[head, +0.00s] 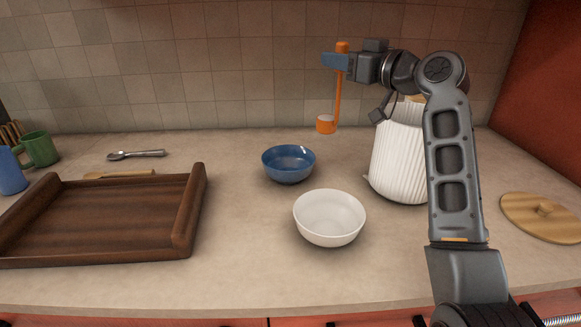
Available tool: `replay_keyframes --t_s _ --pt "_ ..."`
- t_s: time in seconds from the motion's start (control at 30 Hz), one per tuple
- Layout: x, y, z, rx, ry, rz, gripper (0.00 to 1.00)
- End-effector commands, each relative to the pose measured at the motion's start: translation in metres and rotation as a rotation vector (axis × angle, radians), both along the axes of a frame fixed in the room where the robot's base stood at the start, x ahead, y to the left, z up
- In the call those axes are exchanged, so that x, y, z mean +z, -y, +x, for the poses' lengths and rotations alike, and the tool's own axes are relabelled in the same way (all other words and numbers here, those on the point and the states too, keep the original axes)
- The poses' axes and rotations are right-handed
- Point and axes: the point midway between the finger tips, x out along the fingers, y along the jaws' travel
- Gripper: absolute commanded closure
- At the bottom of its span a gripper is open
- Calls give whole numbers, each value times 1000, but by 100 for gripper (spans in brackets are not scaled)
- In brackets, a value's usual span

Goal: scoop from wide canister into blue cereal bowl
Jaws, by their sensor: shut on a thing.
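My gripper (340,62) is shut on the upright orange handle of a scoop (338,97). The scoop's small cup (326,124) hangs at the lower end, in the air behind and above the blue bowl; it looks light inside, but I cannot tell whether that is contents. The blue cereal bowl (288,163) stands on the counter and looks empty. The wide white ribbed canister (401,158) stands to its right, partly hidden by my arm. Its inside is not visible.
A white bowl (329,218) stands in front of the blue bowl. A wooden lid (543,216) lies at the right. A wooden tray (188,218), a metal spoon (137,154) and a green mug (40,149) are at the left. Tiled wall (230,70) closes the back.

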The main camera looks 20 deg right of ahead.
Motion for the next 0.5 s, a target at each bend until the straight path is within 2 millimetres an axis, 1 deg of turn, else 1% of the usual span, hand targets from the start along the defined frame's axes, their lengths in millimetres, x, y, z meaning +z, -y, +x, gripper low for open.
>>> replay_keyframes --t_s 0.03,0.1,0.27,0.5 --pt "-5 -5 2 12 3 1 100" --pt "-7 -10 4 24 3 -1 100" --pt "-10 -15 5 27 -7 -22 100" --pt "-22 -27 10 27 -36 -93 100"
